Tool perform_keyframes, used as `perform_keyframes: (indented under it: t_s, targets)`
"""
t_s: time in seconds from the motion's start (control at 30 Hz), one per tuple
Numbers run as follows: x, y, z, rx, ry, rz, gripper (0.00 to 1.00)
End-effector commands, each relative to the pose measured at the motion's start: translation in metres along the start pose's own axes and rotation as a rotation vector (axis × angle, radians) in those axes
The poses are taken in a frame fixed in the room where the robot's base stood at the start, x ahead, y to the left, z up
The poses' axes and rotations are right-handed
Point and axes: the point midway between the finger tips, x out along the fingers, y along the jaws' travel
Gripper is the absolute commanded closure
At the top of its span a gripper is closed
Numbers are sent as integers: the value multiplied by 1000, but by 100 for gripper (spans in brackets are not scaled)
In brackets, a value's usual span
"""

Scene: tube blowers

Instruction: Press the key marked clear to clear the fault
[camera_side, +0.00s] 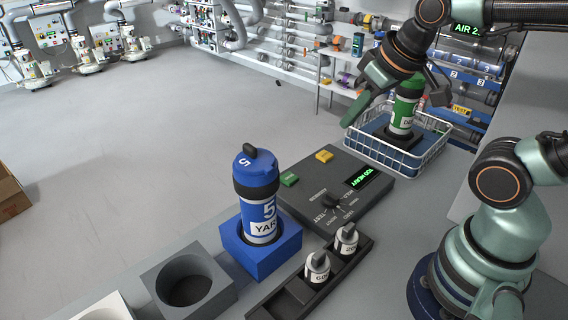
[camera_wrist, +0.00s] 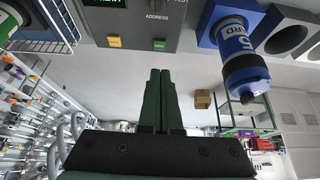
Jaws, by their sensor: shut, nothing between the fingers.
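The dark control box (camera_side: 340,190) lies flat on the bench. It carries a yellow key (camera_side: 324,156) and a green key (camera_side: 289,179); the lettering on both is too small to read. The yellow key (camera_wrist: 114,42) and green key (camera_wrist: 158,45) also show at the top of the wrist view, below the word ADDRESS. The box's lit display (camera_side: 362,178) reads TOO HEAVY. My gripper (camera_side: 351,117) is shut and empty, raised above the bench near the box's far end, apart from both keys. Its fingertips (camera_wrist: 160,74) show together in the wrist view.
A blue canister (camera_side: 257,195) marked 5 stands in a blue holder left of the box. A green canister (camera_side: 404,105) stands in a wire basket (camera_side: 437,140) close to my gripper. Weights (camera_side: 318,267) sit in a black rack in front. An empty grey holder (camera_side: 185,275) is further left.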

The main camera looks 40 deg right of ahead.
Motion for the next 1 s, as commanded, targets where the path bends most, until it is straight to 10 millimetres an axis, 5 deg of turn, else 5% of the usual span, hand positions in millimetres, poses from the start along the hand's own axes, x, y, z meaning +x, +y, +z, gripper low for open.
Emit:
perform_keyframes:
  t_s: [0.63, 1.0]
  targets:
    - [3, 2, -3, -10, 4, 4, 100]
    - [62, 44, -49, -187, 95, 79, 100]
